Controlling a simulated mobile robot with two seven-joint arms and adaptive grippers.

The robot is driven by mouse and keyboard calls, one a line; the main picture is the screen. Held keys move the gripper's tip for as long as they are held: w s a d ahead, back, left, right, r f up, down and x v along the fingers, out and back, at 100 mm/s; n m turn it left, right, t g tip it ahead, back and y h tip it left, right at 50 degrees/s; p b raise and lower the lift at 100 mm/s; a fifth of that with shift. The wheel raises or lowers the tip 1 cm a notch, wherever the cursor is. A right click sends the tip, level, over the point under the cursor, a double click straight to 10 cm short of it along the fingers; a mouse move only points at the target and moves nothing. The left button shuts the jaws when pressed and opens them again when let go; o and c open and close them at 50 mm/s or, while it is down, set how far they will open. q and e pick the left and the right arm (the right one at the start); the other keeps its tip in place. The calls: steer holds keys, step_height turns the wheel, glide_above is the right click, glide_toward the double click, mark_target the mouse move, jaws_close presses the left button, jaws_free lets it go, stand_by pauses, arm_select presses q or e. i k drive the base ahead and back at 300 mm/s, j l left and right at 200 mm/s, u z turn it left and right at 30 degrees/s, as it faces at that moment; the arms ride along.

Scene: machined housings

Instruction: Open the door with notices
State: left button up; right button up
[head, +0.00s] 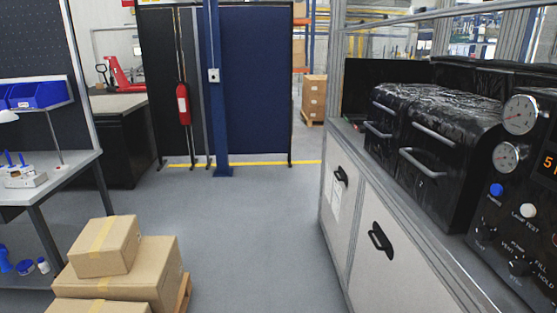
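The door with notices (343,215) is a light grey panel low in the front of the bench on the right. It is the farther of two such doors and looks shut. Pale paper notices (334,200) are on its left part, seen at a steep slant. Its black handle (341,177) is near its top. Neither of my grippers is in view.
A nearer plain door (395,275) has its own black handle (380,240). Black machines (440,140) and a gauge panel (515,190) stand on the bench. Cardboard boxes (130,275) are stacked at lower left. The grey floor (250,230) between is clear.

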mark_target(340, 176)
steer(key=i, duration=1.7)
steer(key=i+z, duration=0.25)
steer(key=i, duration=0.25)
steer(key=i+j+z, duration=0.1)
steer(key=i+z, duration=0.15)
steer(key=i, duration=0.25)
steer(key=i+j+z, duration=0.25)
steer(key=i, duration=0.25)
steer(key=i+z, duration=0.45)
